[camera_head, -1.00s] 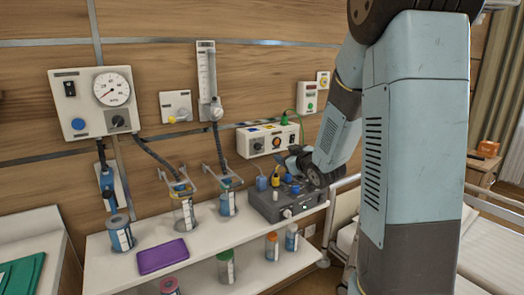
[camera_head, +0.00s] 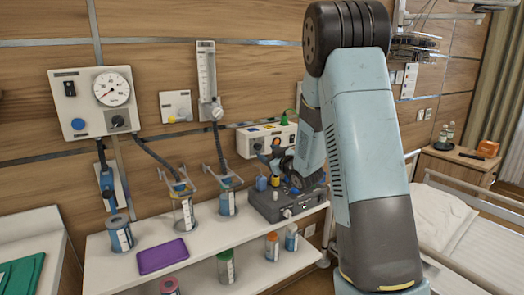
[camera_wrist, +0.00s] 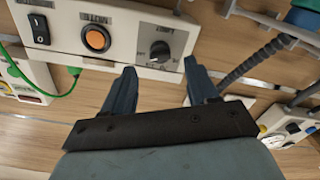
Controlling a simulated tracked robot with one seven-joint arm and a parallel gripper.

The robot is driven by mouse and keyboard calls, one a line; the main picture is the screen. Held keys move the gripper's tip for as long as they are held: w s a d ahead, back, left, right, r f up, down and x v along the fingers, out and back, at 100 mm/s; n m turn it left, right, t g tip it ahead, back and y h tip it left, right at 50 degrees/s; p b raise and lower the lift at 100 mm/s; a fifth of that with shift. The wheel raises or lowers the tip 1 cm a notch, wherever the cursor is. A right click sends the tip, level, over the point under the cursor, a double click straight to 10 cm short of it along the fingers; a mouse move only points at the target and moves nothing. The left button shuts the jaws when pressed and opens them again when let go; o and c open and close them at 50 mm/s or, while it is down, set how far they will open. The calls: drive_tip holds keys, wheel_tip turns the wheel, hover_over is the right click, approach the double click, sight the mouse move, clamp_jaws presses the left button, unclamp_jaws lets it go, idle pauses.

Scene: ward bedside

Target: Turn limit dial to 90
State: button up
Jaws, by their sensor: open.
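A black dial (camera_wrist: 160,50) sits on a white wall box (camera_head: 244,143), beside an orange button (camera_wrist: 97,39). Another black dial (camera_head: 118,121) is on the gauge panel (camera_head: 85,125) at the left of the head view. My gripper (camera_wrist: 157,80) is open and empty. The wall-box dial shows beyond the gap between its fingertips, apart from them. In the head view my gripper is near this box, partly hidden by my arm.
A grey device (camera_head: 270,207) with bottles stands on the white shelf (camera_head: 205,248) below the box. Canisters (camera_head: 184,214) and a purple pad (camera_head: 162,256) are left of it. A grey hose (camera_wrist: 250,62) and green cable (camera_wrist: 45,92) run near the box. A bed (camera_head: 440,210) is right.

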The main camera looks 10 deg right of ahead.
sight(261, 149)
drive_tip(key=shift+x, duration=2.75)
drive_tip(key=c, duration=1)
